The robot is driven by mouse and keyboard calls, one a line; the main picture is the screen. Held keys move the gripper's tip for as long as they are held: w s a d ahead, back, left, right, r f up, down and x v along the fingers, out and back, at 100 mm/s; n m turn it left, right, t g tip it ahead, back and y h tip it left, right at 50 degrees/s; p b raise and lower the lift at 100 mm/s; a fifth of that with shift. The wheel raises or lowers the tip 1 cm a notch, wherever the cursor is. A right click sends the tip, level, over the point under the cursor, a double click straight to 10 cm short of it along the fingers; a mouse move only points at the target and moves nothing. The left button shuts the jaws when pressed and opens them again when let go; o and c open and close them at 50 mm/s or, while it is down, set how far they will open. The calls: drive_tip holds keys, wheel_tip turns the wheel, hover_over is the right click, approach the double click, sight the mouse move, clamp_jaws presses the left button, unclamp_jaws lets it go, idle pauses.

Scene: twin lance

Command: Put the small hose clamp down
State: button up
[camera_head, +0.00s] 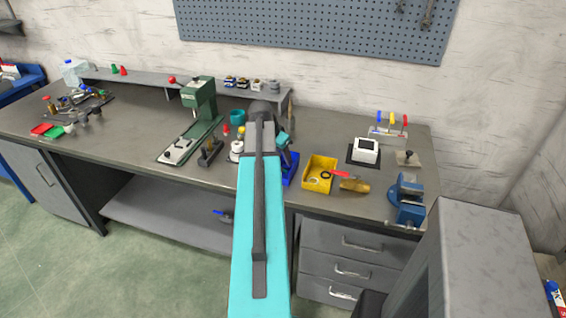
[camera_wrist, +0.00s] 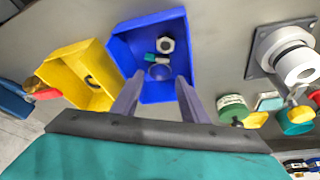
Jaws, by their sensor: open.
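The small hose clamp (camera_wrist: 159,71) appears as a thin metal ring inside a blue bin (camera_wrist: 121,52), low between my fingertips in the wrist view. My gripper (camera_wrist: 159,80) is open, its two fingers apart at the bin's near side. I cannot tell whether either finger touches the clamp. A pale hex nut (camera_wrist: 166,45) and a small teal piece (camera_wrist: 150,57) lie in the same bin. In the head view the blue bin (camera_head: 291,170) is partly hidden behind my arm, and the clamp cannot be seen there.
A yellow bin (camera_wrist: 61,62) with a dark ring (camera_wrist: 91,81) inside stands beside the blue bin. A white roll on a dark plate (camera_wrist: 297,62) and a green round piece (camera_wrist: 232,106) stand on the other side. A blue vise (camera_head: 408,200) sits at the bench's right end.

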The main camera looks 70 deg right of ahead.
drive_tip(key=b+v, duration=0.1)
drive_tip(key=v, duration=0.7)
drive_tip(key=shift+a+r, duration=0.2)
drive_tip(key=shift+r, duration=0.15)
drive_tip(key=shift+w, duration=0.1)
idle(0.4)
